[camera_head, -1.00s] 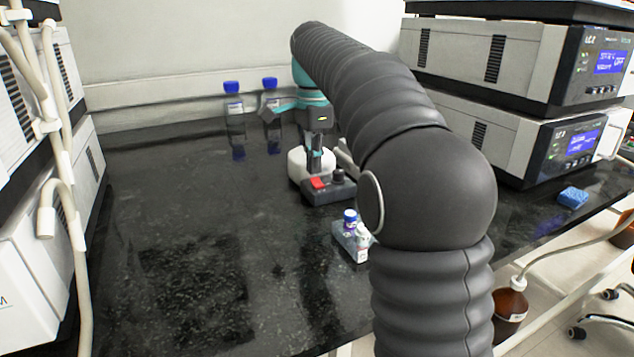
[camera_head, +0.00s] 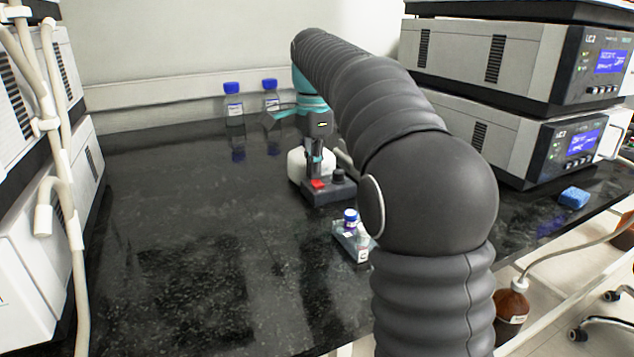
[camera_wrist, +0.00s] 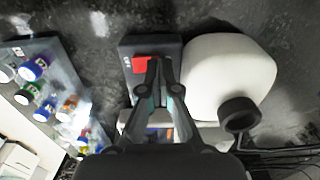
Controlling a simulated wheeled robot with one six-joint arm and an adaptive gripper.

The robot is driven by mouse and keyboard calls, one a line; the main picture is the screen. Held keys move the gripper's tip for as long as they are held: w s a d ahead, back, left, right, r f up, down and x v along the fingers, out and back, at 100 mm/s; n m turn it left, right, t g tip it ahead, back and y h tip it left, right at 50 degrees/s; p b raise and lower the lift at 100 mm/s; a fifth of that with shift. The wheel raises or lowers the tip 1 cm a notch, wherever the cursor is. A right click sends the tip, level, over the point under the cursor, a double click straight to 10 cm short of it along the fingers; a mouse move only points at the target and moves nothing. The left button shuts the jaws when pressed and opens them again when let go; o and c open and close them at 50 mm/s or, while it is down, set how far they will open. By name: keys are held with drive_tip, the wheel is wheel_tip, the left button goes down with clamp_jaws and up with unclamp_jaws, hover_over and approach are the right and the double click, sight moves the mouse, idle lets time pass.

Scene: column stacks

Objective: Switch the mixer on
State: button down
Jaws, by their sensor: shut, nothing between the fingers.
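The mixer has a dark grey base (camera_head: 330,195) with a red switch (camera_head: 318,184), a black knob (camera_head: 338,175) and a white body (camera_head: 296,166). In the wrist view the red switch (camera_wrist: 139,65) lies on the dark base (camera_wrist: 150,45), beside the white body (camera_wrist: 230,72). My gripper (camera_head: 316,175) is shut and empty, pointing down over the switch. In the wrist view its fingertips (camera_wrist: 159,64) are at the switch's right edge and hide part of it. I cannot tell whether they touch it.
A small rack of capped vials (camera_head: 352,238) stands in front of the mixer; it also shows in the wrist view (camera_wrist: 45,90). Two blue-capped bottles (camera_head: 234,105) stand at the back. Stacked instruments (camera_head: 500,130) flank the right. The bench's left part is clear.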

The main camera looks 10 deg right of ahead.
drive_tip(key=shift+f, duration=0.2)
drive_tip(key=shift+r, duration=0.1)
wheel_tip(320, 180, up, 2)
drive_tip(key=p, duration=0.2)
drive_tip(key=shift+r+p, duration=0.25)
drive_tip(key=shift+p, duration=0.1)
drive_tip(key=shift+r, duration=1.2)
